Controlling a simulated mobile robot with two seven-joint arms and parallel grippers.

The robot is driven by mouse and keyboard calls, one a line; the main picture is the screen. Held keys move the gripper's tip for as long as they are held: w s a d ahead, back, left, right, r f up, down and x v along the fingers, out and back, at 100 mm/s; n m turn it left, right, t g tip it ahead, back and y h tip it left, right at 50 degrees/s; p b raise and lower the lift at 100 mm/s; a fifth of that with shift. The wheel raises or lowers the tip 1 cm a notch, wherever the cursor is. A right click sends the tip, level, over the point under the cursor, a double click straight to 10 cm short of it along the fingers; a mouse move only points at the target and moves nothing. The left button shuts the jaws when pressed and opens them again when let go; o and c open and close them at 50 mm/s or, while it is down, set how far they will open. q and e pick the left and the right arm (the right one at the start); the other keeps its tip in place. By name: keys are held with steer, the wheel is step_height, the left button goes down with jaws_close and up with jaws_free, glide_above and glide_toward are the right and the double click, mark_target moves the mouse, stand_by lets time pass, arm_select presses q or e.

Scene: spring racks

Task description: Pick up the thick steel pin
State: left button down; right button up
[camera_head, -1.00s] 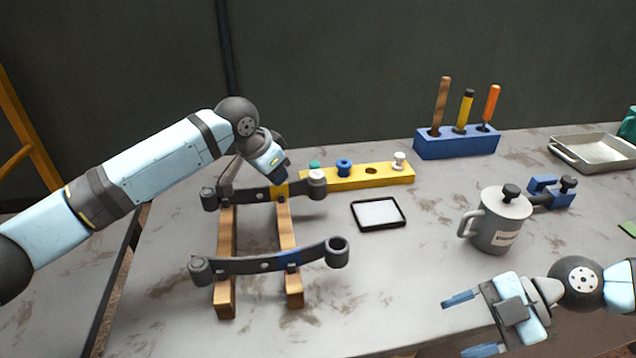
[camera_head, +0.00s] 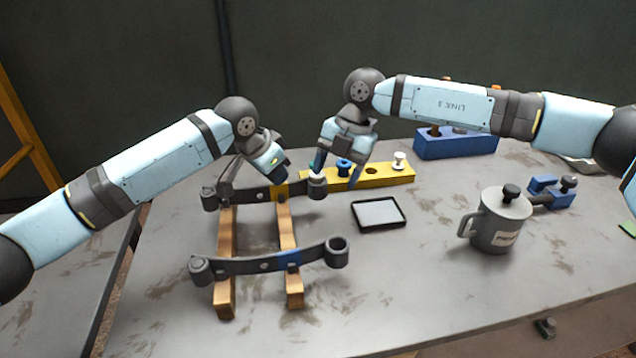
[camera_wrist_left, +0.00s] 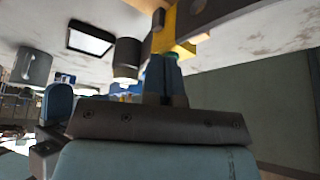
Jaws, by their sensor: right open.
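A yellow block (camera_head: 402,176) holds a pale metal-headed pin (camera_head: 399,158) at its right end, an empty hole and a blue-headed pin (camera_head: 343,166). I cannot tell for sure which pin is the thick steel one. My right gripper (camera_head: 340,174) is open and points down, its fingers on either side of the blue-headed pin. My left gripper (camera_head: 278,178) appears shut on the yellow-banded part of the far leaf spring (camera_head: 250,196); its fingers also show in the left wrist view (camera_wrist_left: 163,75). A whitish piece (camera_head: 317,175) sits in that spring's right eye.
A near leaf spring (camera_head: 262,265) lies across two wooden rails (camera_head: 226,245). A black-rimmed tray (camera_head: 379,214) lies right of the rails. A grey mug (camera_head: 497,228) and a blue clamp (camera_head: 551,192) stand farther right. A blue tool block (camera_head: 458,146) is partly behind my right arm.

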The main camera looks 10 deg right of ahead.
arm_select(q)
steer(key=shift+f, duration=0.35)
arm_select(e)
steer(key=w+a+r+t+h, duration=0.1)
steer(key=w+a+r+h, duration=0.3)
steer(key=r, duration=0.5)
steer(key=f, duration=0.6)
steer(key=shift+w+d+f, duration=0.35)
steer(key=shift+w+f, duration=0.05)
steer(key=shift+y, duration=0.3)
steer(key=f, duration=0.5)
steer(key=shift+w+d+f, duration=0.1)
steer(key=shift+w+d, duration=0.05)
steer(key=shift+d, duration=0.1)
steer(key=c, duration=1)
steer(key=shift+c, duration=0.5)
step_height(320, 180, up, 8)
steer(key=shift+f, duration=0.25)
steer(key=s, duration=1.8)
steer(key=shift+f, duration=0.25)
